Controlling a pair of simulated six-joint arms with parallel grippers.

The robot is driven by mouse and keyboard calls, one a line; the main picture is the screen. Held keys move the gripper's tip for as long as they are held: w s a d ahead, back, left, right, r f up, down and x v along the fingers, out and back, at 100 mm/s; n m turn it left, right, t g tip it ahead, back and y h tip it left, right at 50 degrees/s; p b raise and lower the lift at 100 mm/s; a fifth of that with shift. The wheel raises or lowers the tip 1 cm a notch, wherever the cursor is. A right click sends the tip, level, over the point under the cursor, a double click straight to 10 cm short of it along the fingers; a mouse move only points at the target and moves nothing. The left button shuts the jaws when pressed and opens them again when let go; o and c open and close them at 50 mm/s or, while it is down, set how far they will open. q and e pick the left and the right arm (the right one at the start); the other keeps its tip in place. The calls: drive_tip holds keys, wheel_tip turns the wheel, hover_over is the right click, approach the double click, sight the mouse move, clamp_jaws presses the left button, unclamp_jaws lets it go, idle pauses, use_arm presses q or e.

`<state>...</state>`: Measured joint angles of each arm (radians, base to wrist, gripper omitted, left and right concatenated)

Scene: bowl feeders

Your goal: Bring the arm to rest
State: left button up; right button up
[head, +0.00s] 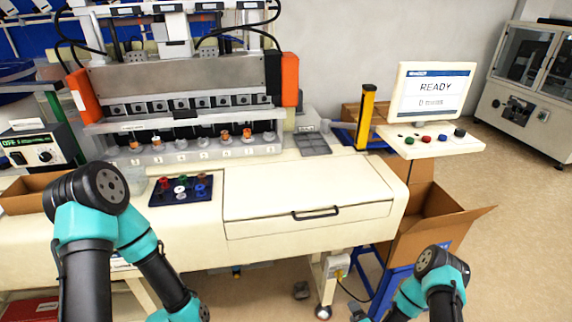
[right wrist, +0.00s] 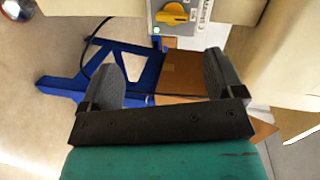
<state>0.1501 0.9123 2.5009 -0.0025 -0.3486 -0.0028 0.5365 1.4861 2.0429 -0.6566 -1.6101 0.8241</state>
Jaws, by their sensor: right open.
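My right gripper (right wrist: 160,65) shows in the right wrist view with its two dark fingers spread wide and nothing between them. In the head view my teal and black right arm is low at the bottom right, in front of the machine's lower frame, with its gripper barely showing at the picture's edge. My left arm stands at the left of the head view and bends down past the bench front; its gripper is out of the picture.
The cream bench has a closed drawer (head: 306,213) and a dark tray (head: 161,198) of coloured pieces. An open cardboard box (head: 431,224) stands at the right. In the right wrist view, a blue frame (right wrist: 120,62) and a yellow switch (right wrist: 172,14) are near. Floor at the right is clear.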

drive_tip(key=s+a+r+n+g, duration=0.3)
drive_tip(key=s+r+n+g, duration=0.3)
drive_tip(key=s+r+g, duration=0.1)
drive_tip(key=s+a+r+n+g, duration=0.2)
drive_tip(key=s+r+n+g, duration=0.3)
drive_tip(key=s+r+g, duration=0.2)
wheel_tip(320, 180, up, 2)
drive_tip(key=shift+s+a+r+n+g, duration=0.1)
drive_tip(key=shift+s+a+n+g, duration=0.25)
drive_tip(key=shift+s, duration=0.5)
